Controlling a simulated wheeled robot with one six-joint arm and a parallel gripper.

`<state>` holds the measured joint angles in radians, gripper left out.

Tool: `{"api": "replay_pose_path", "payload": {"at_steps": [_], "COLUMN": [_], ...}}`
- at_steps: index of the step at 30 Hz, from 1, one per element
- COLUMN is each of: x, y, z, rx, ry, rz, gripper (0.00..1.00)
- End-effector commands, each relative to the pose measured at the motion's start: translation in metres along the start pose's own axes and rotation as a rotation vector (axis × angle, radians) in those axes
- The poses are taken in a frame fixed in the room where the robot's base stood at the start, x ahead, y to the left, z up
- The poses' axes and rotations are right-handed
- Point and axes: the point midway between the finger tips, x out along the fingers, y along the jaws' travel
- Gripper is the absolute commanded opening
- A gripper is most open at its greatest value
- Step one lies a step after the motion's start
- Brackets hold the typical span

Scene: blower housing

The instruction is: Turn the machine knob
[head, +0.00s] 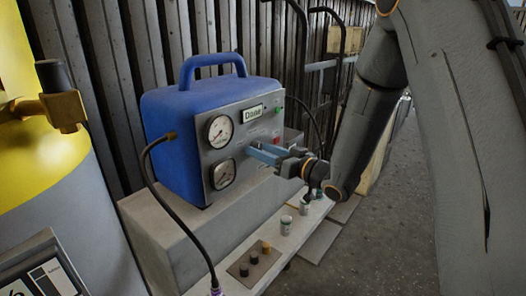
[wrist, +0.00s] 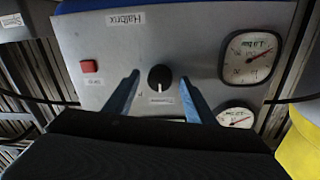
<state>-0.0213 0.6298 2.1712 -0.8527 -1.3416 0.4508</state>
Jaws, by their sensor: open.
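The blue machine (head: 190,110) with a grey front panel stands on a grey block in the head view. Its black round knob (wrist: 160,77) shows in the wrist view with a white pointer mark, aimed downward in that picture. In the head view the knob is hidden behind my gripper (head: 254,152), which reaches the panel from the right. In the wrist view my gripper (wrist: 160,92) is open, with one blue finger on each side of the knob. I cannot tell whether the fingers touch it.
Two gauges (head: 219,132) sit left of my gripper on the panel. A red button (wrist: 89,66) is on the panel too. A black hose (head: 165,195) runs down from the machine. A yellow cylinder (head: 40,150) stands at left. Small knobs (head: 254,258) line the low ledge.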

Motion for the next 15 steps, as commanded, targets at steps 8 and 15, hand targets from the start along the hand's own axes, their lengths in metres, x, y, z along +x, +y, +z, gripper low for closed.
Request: {"api": "replay_pose_path", "payload": {"at_steps": [8,15], "x": [-0.0003,-0.0004], "y": [0.0000,0.0001], "z": [0.0000,0.0000], "rx": [0.000,-0.005], "ry": [0.000,0.001], "rz": [0.000,0.000], "gripper": [0.23,0.09]}}
